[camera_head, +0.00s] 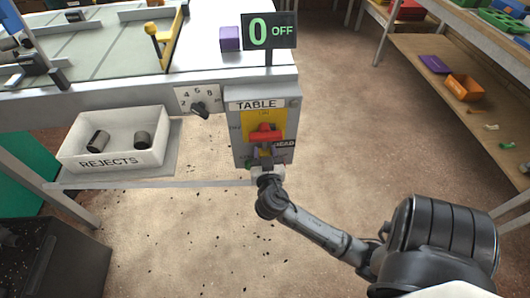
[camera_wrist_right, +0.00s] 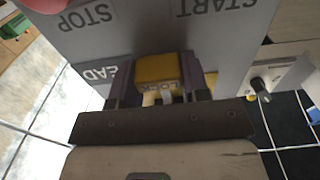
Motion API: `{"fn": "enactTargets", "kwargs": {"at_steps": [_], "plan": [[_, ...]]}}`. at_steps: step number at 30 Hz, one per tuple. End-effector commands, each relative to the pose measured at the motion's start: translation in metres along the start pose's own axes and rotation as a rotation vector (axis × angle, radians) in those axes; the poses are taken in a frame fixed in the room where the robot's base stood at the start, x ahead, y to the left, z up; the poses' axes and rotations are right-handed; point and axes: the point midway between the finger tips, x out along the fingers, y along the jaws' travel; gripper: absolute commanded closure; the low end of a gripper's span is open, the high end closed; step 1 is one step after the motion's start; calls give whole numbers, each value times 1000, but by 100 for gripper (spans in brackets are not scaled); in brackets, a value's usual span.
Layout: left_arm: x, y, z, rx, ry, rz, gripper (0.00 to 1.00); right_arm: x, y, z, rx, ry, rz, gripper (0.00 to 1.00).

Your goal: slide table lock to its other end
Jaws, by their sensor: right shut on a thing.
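The table lock is a yellow block marked LOCK (camera_wrist_right: 158,68) in the right wrist view, below the control box's front as that view shows it. My right gripper (camera_wrist_right: 163,84) is shut on it, with a purple finger on each side. In the head view my right gripper (camera_head: 266,158) is at the lower part of the grey control box labelled TABLE (camera_head: 256,105), under a red handle (camera_head: 265,134) on a yellow plate. There the gripper mostly hides the lock, so its place along its travel cannot be told. My left gripper is not in view.
A display reading 0 OFF (camera_head: 269,31) stands above the box. A numbered dial (camera_head: 199,108) is left of it. A white REJECTS bin (camera_head: 112,158) holds two dark plugs. A purple block (camera_head: 230,39) sits on the table. Shelves (camera_head: 440,85) stand at right; the floor between is open.

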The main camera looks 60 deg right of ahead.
Motion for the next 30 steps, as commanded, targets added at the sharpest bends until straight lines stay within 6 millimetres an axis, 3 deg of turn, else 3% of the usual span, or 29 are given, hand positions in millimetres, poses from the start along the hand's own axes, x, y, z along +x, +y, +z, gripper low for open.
{"fn": "enactTargets", "kwargs": {"at_steps": [1, 10, 11, 18, 26, 30], "plan": [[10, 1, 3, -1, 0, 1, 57, 0, 0, 11, 2, -3, 2, 100], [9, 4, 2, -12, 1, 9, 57, 0, 0, 12, -2, -6, 1, 100], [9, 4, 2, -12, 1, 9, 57, 0, 0, 13, -2, -7, 1, 56], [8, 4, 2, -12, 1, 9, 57, 0, 0, 11, -1, -3, 1, 33], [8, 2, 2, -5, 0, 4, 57, -1, 0, 10, -1, -1, 1, 32], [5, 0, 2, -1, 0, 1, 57, -11, 0, 10, 1, -4, -1, 32]]}}
